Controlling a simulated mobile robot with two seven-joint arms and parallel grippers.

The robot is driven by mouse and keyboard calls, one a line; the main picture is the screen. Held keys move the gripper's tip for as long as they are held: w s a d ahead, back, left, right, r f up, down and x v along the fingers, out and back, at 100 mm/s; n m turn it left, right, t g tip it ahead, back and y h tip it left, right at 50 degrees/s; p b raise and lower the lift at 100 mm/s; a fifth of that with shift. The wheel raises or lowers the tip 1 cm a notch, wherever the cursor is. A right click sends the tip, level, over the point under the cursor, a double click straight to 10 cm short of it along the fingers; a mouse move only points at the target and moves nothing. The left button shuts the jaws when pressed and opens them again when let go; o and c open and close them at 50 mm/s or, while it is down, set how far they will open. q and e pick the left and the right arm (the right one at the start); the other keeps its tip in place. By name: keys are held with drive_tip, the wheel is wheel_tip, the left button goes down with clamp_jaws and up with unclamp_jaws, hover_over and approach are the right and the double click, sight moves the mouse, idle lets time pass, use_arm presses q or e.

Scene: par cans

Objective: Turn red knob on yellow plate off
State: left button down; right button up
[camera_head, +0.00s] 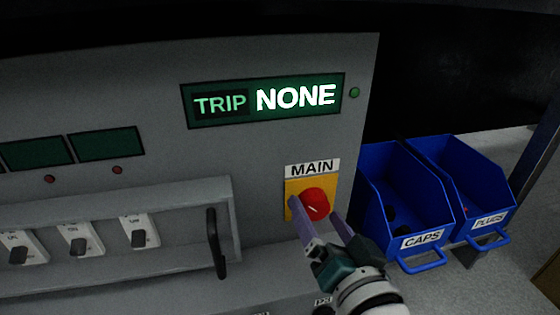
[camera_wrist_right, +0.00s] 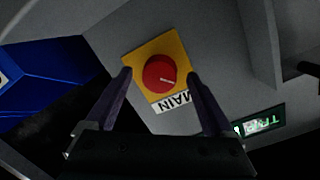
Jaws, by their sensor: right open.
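The red knob (camera_head: 315,203) sits on a yellow plate (camera_head: 293,186) under a white "MAIN" label on the grey panel. In the right wrist view the knob (camera_wrist_right: 159,73) shows a white pointer line, and the yellow plate (camera_wrist_right: 140,58) is around it. My right gripper (camera_head: 316,208) is open, with its two purple fingers on either side of the knob in the picture. In the right wrist view the fingertips (camera_wrist_right: 160,74) also flank the knob; I see no clear contact. My left gripper is not in view.
A lit display (camera_head: 265,99) above reads "TRIP NONE". Left of the knob are a dark handle (camera_head: 215,243) and several switches in a raised frame. Blue bins marked "CAPS" (camera_head: 405,195) and "PLUGS" (camera_head: 462,180) stand close on the right.

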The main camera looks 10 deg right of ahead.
drive_tip(key=s+r+p, duration=0.1)
drive_tip(key=s+p, duration=0.3)
drive_tip(key=s, duration=0.5)
drive_tip(key=shift+d, duration=0.15)
drive_tip(key=s+d+r+n+g, duration=0.3)
drive_tip(key=s+r+n+g, duration=0.1)
drive_tip(key=s+g, duration=0.35)
drive_tip(key=s+d+r+n+g, duration=0.2)
drive_tip(key=s+r+n+g, duration=0.15)
drive_tip(key=s+g, duration=0.4)
wheel_tip(320, 180, up, 100)
drive_tip(key=s+t+p, duration=0.1)
drive_tip(key=t+p, duration=0.1)
drive_tip(key=p, duration=9.8)
drive_tip(key=shift+f+n, duration=0.15)
drive_tip(key=shift+n, duration=0.2)
